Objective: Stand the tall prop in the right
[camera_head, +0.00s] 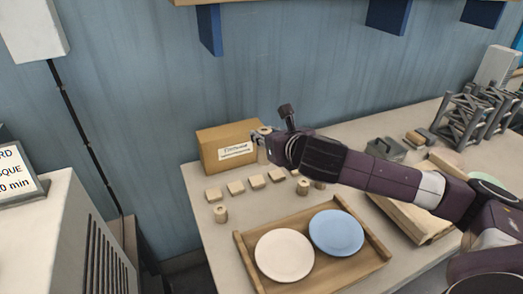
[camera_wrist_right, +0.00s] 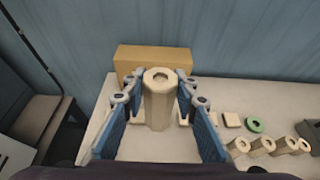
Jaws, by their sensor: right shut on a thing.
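My right gripper (camera_head: 262,143) is shut on a tall beige prop, a faceted post with a hole in its top. The tall prop (camera_wrist_right: 159,104) stands upright between the blue fingers of my right gripper (camera_wrist_right: 161,88) in the right wrist view. In the head view only its top (camera_head: 264,130) shows clearly, in front of the cardboard box. A row of flat square pads (camera_head: 236,188) lies on the table below the gripper. I cannot tell whether the prop's foot touches anything. My left gripper is not in view.
The labelled cardboard box (camera_head: 212,150) stands at the back. A wooden tray (camera_head: 247,262) holds a cream plate (camera_head: 284,255) and a blue plate (camera_head: 336,232). Grey frames (camera_head: 462,118) stand at right.

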